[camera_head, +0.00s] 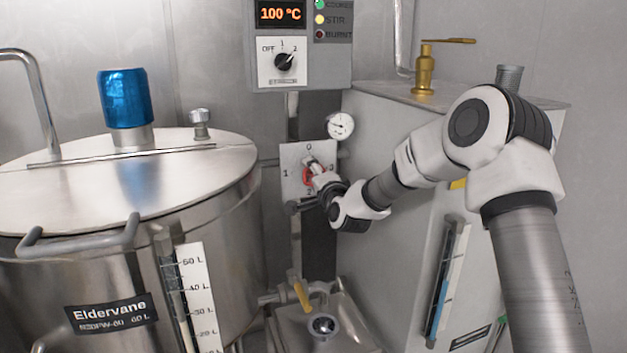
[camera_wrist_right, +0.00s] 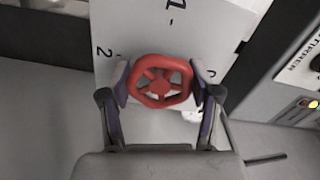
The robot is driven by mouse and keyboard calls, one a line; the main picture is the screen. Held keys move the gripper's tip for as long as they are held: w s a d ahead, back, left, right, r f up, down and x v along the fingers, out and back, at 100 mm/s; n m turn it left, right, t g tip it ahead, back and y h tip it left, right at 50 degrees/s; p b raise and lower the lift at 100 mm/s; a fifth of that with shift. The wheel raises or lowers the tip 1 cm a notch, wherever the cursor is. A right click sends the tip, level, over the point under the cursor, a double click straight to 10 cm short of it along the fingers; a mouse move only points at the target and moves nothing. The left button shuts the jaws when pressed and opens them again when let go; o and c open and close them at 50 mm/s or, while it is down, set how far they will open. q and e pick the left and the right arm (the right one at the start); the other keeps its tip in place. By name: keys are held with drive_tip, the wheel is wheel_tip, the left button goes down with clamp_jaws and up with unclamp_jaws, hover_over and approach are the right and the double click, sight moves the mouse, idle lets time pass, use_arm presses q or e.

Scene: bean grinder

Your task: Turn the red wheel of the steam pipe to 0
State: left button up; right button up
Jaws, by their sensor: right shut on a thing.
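The red wheel (camera_wrist_right: 160,82) sits in front of a white dial plate (camera_head: 291,162) on the steam pipe. In the head view the plate shows 0 at the top, 1 at the left and 2 at the bottom; the right mark is partly covered. My right gripper (camera_wrist_right: 161,88) is shut on the red wheel, with one finger at each side of its rim. In the head view my right gripper (camera_head: 313,178) hides much of the wheel (camera_head: 308,176). I cannot read which number the wheel stands at. My left gripper is not in view.
A large steel kettle (camera_head: 75,200) with a blue motor (camera_head: 126,98) stands at the left. A grey cabinet (camera_head: 385,125) with a brass valve (camera_head: 425,70) is at the right. A gauge (camera_head: 340,126) is close above my gripper, and a control box (camera_head: 300,45) hangs higher.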

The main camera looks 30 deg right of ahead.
drive_tip(key=shift+r, duration=0.1)
idle(0.4)
drive_tip(key=o, duration=1.1)
drive_tip(key=shift+o, duration=0.2)
drive_tip(key=v, duration=1.2)
